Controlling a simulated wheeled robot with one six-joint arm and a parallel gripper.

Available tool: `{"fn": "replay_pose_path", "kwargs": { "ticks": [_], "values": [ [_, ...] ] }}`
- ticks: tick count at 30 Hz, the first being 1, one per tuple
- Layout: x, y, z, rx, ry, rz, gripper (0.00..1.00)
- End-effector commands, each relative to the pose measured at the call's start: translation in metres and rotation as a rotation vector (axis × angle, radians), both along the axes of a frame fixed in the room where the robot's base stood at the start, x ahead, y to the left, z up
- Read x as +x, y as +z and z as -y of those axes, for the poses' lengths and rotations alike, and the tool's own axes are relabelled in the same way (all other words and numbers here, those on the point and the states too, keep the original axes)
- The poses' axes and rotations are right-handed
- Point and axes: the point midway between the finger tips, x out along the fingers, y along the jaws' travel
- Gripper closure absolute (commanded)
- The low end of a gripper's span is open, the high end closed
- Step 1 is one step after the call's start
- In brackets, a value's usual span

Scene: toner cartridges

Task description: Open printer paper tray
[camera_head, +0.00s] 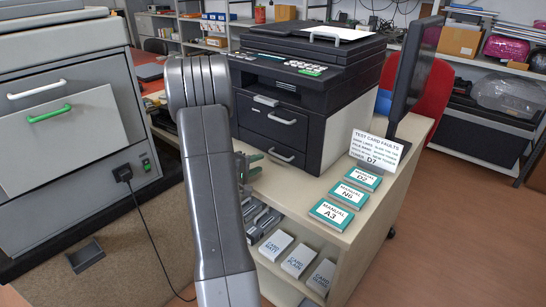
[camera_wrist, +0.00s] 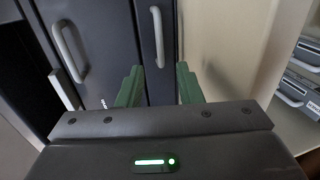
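The dark printer (camera_head: 325,105) stands on the bench. Its front has two closed drawers with pale bar handles, an upper handle (camera_head: 283,120) and a lower handle (camera_head: 281,155). In the wrist view the printer front appears turned sideways, with the upper handle (camera_wrist: 70,52) at left and the lower handle (camera_wrist: 157,37) near the middle. My gripper (camera_wrist: 160,85) is open, its two green fingers apart with nothing between them. The lower handle lies ahead, in line with the gap. In the head view my gripper (camera_head: 248,166) is partly hidden behind my grey arm, close to the printer front.
Manuals (camera_head: 346,196) and a card sign (camera_head: 379,150) lie right of the printer, near a monitor (camera_head: 414,70). The bench shelf below holds white card boxes (camera_head: 299,259) and dark cartridges (camera_head: 262,223). A large grey machine (camera_head: 65,110) with a green handle stands at left.

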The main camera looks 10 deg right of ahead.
Motion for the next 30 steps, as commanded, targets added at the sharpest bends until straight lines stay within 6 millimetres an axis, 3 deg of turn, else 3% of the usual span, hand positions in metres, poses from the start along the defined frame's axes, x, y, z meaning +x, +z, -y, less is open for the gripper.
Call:
{"fn": "replay_pose_path", "kwargs": {
  "ticks": [6,12,26,30],
  "values": [
    [0.028,-0.009,0.038,-0.001,-0.004,-0.001,0.68],
    [0.046,-0.016,0.060,0.000,-0.003,-0.002,0.68],
    [0.053,-0.019,0.069,-0.001,0.000,-0.001,0.68],
    [0.053,-0.019,0.069,-0.001,0.000,-0.001,0.95]
  ]
}}
